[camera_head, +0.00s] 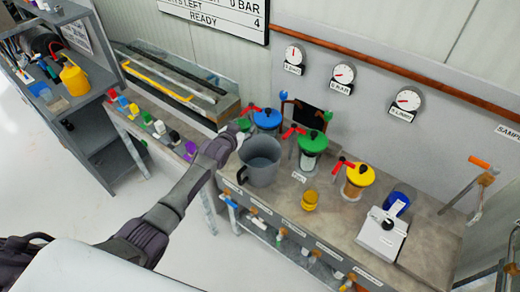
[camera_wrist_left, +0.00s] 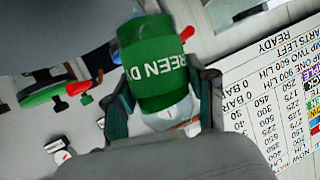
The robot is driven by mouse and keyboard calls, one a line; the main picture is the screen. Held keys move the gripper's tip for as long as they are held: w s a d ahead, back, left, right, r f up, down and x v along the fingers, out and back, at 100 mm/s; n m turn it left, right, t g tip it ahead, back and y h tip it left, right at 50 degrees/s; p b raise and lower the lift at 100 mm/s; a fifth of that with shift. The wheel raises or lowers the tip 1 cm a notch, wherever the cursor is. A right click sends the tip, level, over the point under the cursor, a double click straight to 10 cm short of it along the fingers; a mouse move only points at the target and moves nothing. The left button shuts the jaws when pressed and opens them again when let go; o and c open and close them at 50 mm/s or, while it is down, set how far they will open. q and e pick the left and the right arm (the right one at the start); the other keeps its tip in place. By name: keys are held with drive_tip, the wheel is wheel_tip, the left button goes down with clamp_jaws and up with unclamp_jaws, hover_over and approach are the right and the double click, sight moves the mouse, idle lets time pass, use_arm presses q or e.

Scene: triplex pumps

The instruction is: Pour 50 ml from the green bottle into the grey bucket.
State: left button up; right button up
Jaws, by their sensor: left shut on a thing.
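My left gripper (camera_head: 236,131) is shut on the green bottle, close to the back left rim of the grey bucket. In the left wrist view the green bottle (camera_wrist_left: 155,65) has lettering reading "GREEN DY" and sits between the fingers of the gripper (camera_wrist_left: 162,105), with a pale part below the green. In the head view only a small green bit of the bottle (camera_head: 243,124) shows past the fingers; its tilt is hard to tell. The grey bucket (camera_head: 259,165) stands upright on the bench, open at the top. No stream of liquid shows. My right gripper is not in view.
Green (camera_head: 313,145), blue (camera_head: 266,119) and yellow (camera_head: 357,179) lidded vessels with red handles stand on the bench. A small amber cup (camera_head: 310,200) and a white device (camera_head: 380,234) are in front. Small coloured items lie on the left shelf (camera_head: 175,141).

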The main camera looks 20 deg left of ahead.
use_arm(q)
drive_tip(key=shift+s+d+r+m, duration=0.1)
drive_tip(key=shift+d+r+m, duration=0.1)
drive_tip(key=shift+d+m, duration=0.1)
drive_tip(key=shift+m+t+y, duration=0.3)
drive_tip(key=shift+y, duration=0.1)
drive_tip(key=shift+d+f+m+b, duration=0.25)
drive_tip(key=shift+f+m+b, duration=0.2)
drive_tip(key=shift+b, duration=0.55)
drive_tip(key=shift+s+d+f+m+t+y+b, duration=0.15)
drive_tip(key=shift+d+m+t+y+b, duration=0.2)
drive_tip(key=shift+b, duration=0.4)
drive_tip(key=shift+r, duration=0.35)
drive_tip(key=shift+d+m+b, duration=0.15)
drive_tip(key=shift+m+b, duration=0.25)
drive_tip(key=shift+b, duration=0.25)
drive_tip(key=shift+f+t+y+b, duration=0.1)
drive_tip(key=shift+t+y+b, duration=0.15)
drive_tip(key=shift+y+b, duration=0.15)
drive_tip(key=shift+m, duration=0.3)
drive_tip(key=shift+r, duration=0.35)
drive_tip(key=shift+s+d, duration=0.1)
drive_tip(key=shift+f+b, duration=0.15)
drive_tip(key=shift+b, duration=0.15)
